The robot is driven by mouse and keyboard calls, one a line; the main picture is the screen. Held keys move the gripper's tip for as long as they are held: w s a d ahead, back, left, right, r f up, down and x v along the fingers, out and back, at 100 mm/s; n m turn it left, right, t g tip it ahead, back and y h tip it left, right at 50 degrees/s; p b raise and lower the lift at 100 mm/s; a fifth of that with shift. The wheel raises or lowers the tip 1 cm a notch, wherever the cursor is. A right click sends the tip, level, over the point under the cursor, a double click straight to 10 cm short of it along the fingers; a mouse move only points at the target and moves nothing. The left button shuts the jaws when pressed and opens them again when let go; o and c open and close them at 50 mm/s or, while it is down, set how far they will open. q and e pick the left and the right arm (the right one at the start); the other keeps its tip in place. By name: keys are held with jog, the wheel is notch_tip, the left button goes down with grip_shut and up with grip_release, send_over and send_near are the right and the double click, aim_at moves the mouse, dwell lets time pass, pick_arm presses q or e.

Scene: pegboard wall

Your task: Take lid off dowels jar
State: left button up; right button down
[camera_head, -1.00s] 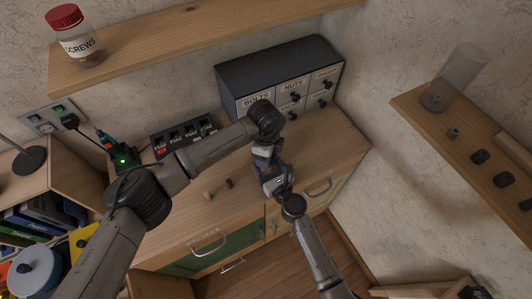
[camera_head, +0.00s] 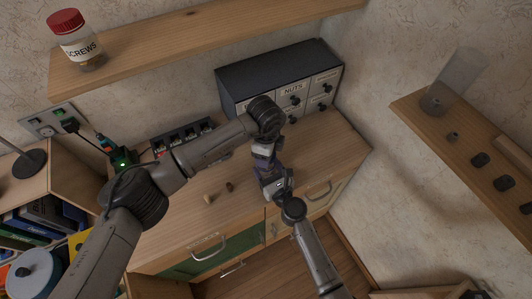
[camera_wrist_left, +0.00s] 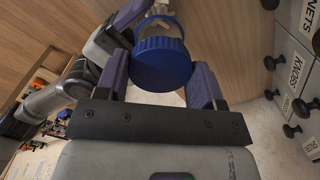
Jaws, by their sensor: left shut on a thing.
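In the left wrist view a round blue ribbed lid (camera_wrist_left: 162,64) sits between the purple fingers of my left gripper (camera_wrist_left: 160,82), which is shut on it. Part of a clear jar (camera_wrist_left: 160,22) shows just beyond the lid; I cannot tell whether lid and jar still touch. My right gripper (camera_wrist_left: 118,38) is beside the jar, with its grip partly hidden. In the head view my left gripper (camera_head: 270,172) and right gripper (camera_head: 277,187) meet above the wooden counter (camera_head: 335,160). The jar and its label cannot be made out there.
A black drawer cabinet (camera_head: 265,75) with labelled drawers stands at the counter's back. Two small wooden pieces (camera_head: 208,199) lie on the counter. A red-lidded screws jar (camera_head: 76,42) stands on the upper shelf (camera_head: 150,55). A right shelf (camera_head: 465,150) holds a clear container (camera_head: 455,80).

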pick_arm(q)
jog(key=shift+r, duration=1.45)
pick_arm(e)
jog(key=shift+c, duration=0.4)
grip_release()
